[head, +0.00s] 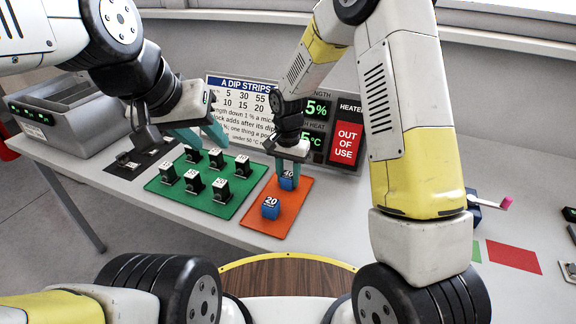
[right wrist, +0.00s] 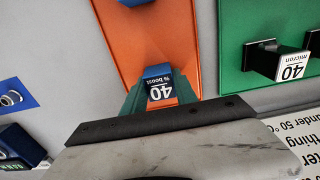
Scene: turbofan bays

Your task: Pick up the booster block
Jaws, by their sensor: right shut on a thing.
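A blue booster block marked 40 (head: 287,184) is at the far end of the orange mat (head: 290,218). My right gripper (head: 288,172) points down from above and is shut on it. In the right wrist view the block (right wrist: 158,85) reads "40 % boost" and sits between the teal fingers. I cannot tell whether it touches the mat. A second blue block marked 20 (head: 270,208) stands nearer on the same mat. My left gripper (head: 197,135) is empty, with its teal fingers apart, above the far side of the green mat.
The green mat (head: 232,209) holds several black-and-white blocks, left of the orange mat. A sign (head: 240,100) and a heater display (head: 335,125) stand behind. A grey bin (head: 75,120) is at the left. A red patch (head: 514,257) lies on the right of the table.

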